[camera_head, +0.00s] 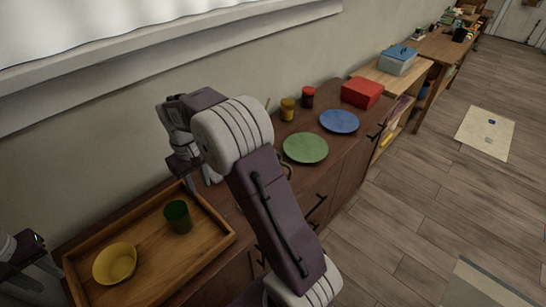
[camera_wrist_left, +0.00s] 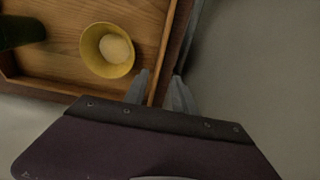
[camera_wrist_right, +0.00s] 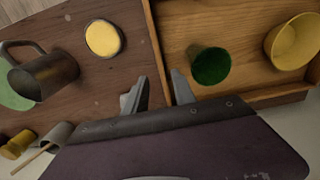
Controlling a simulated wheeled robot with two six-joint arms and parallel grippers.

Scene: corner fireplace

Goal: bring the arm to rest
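My right arm reaches across the middle of the head view. Its gripper (camera_head: 188,172) hangs near the far corner of the wooden tray (camera_head: 232,236), above the cabinet. In the right wrist view its fingers (camera_wrist_right: 158,86) are apart with nothing between them, and the tray's side wall (camera_wrist_right: 155,45) lies beyond the gap. My left gripper (camera_head: 30,268) shows at the left edge of the head view, beside the tray. In the left wrist view its fingers (camera_wrist_left: 160,88) are apart and empty, with the tray's edge beyond.
The tray holds a yellow bowl (camera_head: 114,263) and a green cup (camera_head: 177,216). A green plate (camera_head: 305,148), blue plate (camera_head: 339,121), red box (camera_head: 362,92) and two jars stand along the cabinet. A metal mug (camera_wrist_right: 45,75) and yellow-topped container (camera_wrist_right: 103,38) sit beside the tray. Open floor lies right.

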